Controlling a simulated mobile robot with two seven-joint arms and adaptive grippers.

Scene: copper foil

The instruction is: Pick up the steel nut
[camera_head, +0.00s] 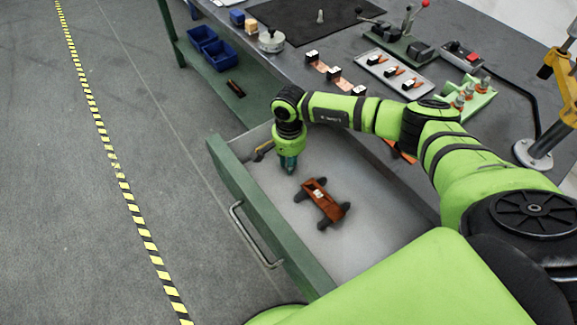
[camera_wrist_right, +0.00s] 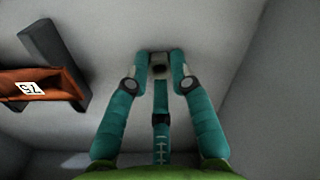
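My right gripper (camera_head: 288,167) points straight down inside the open drawer, near its back left corner. The right wrist view shows its teal fingers (camera_wrist_right: 160,62) drawn together at the tips. The steel nut (camera_wrist_right: 159,66), a small grey piece with a dark hole, sits between the tips, with fingers against both its sides. The gripper hides it in the head view. I cannot tell whether it still touches the drawer floor. My left gripper is out of view.
A brown-orange tool with dark grey arms (camera_head: 322,196) lies in the drawer beside the gripper, and the drawer walls (camera_head: 262,208) are close around. The bench (camera_head: 340,58) above holds trays, clamps and small parts. The drawer floor's front part is clear.

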